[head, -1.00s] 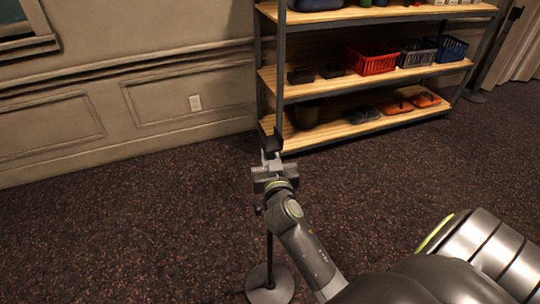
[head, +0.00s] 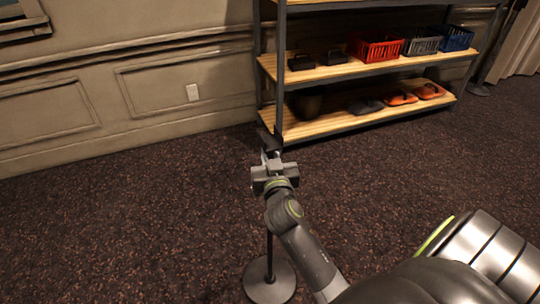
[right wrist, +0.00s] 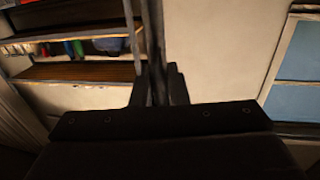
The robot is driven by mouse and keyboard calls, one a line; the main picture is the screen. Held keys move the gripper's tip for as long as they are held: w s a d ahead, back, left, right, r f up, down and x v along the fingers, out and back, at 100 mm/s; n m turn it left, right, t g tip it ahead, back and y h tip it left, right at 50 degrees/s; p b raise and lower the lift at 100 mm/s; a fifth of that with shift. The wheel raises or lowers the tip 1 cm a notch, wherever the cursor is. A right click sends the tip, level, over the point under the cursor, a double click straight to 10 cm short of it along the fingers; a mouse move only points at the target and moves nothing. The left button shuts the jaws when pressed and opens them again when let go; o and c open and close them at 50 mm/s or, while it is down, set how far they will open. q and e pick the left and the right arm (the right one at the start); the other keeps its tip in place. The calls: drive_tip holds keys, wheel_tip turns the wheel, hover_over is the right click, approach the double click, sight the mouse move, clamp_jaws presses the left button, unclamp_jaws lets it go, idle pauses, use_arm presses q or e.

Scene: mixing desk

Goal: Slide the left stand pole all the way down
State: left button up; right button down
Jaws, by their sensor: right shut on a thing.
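The stand has a round grey base (head: 270,281) on the carpet in the lower middle of the head view. Its thin dark pole (head: 269,248) rises upright from the base and passes behind my right gripper (head: 268,158). My right gripper is shut on the pole near its upper end. A dark piece (head: 266,138) shows just above the fingers. In the right wrist view, the pole (right wrist: 153,35) runs up between the two fingers (right wrist: 158,88). The gripped spot is partly hidden by the fingers. My left gripper is not in view.
A panelled wall (head: 130,60) is on the left. Carpet around the base is clear.

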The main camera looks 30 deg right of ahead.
wheel_tip(320, 180, down, 3)
drive_tip(key=shift+r+b, duration=0.2)
drive_tip(key=shift+b, duration=0.45)
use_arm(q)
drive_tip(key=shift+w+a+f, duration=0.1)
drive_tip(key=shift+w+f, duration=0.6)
use_arm(e)
drive_tip(key=shift+s+f, duration=0.1)
drive_tip(key=shift+f, duration=0.05)
drive_tip(key=c, duration=1.5)
unclamp_jaws()
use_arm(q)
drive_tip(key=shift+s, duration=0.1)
